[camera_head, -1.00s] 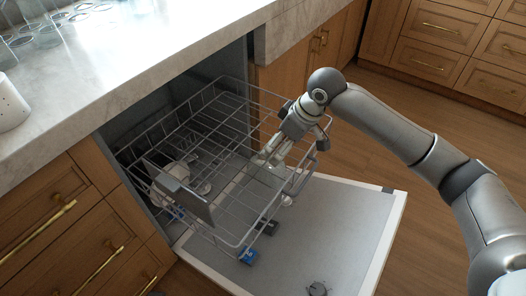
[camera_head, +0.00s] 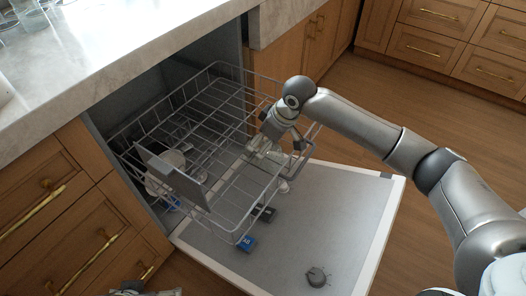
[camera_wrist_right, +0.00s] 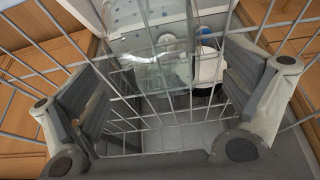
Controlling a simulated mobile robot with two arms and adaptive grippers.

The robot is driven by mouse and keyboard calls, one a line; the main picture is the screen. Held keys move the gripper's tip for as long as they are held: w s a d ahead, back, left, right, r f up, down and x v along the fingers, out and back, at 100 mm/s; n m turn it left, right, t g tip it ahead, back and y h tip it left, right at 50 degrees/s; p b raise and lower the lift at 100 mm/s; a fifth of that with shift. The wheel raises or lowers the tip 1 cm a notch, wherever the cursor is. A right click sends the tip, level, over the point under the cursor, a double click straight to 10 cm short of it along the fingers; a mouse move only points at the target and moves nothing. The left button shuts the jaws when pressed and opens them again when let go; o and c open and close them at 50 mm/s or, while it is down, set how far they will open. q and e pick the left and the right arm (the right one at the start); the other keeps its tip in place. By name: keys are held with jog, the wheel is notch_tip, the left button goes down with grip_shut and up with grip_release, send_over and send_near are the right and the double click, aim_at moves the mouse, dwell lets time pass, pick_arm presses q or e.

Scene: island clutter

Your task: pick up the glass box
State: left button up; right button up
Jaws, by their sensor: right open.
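The clear glass box (camera_wrist_right: 158,62) shows in the right wrist view, beyond the rack wires and between my spread fingers. In the head view a faint clear shape lies by my right gripper (camera_head: 264,150), partly hidden by the hand and wires. My right gripper is open, pointing down over the front right part of the wire dishwasher rack (camera_head: 228,72). In the right wrist view its two fingers (camera_wrist_right: 165,108) stand apart on either side, with nothing clasped between them. Part of my left gripper (camera_head: 143,291) shows at the bottom edge; its jaws are unclear.
A white cup (camera_head: 171,160) and a grey panel (camera_head: 172,180) stand in the rack's left part. The open dishwasher door (camera_head: 340,215) bears a blue item (camera_head: 246,243) and a grey round piece (camera_head: 317,277). Glasses (camera_head: 28,14) stand on the counter (camera_head: 110,50).

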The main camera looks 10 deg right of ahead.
jog(key=shift+x, duration=0.75)
pick_arm(q)
jog(key=shift+f, duration=0.35)
jog(key=shift+r, duration=0.1)
jog(key=shift+w+f+p, duration=0.15)
jog(key=shift+f+p, duration=0.25)
jog(key=shift+p, duration=0.1)
pick_arm(e)
jog(key=shift+f, duration=0.2)
pick_arm(q)
jog(key=shift+f, duration=0.1)
jog(key=shift+w, duration=0.2)
pick_arm(e)
jog(key=c, duration=1.3)
pick_arm(q)
jog(key=shift+d, duration=0.1)
pick_arm(e)
jog(key=shift+c, duration=0.2)
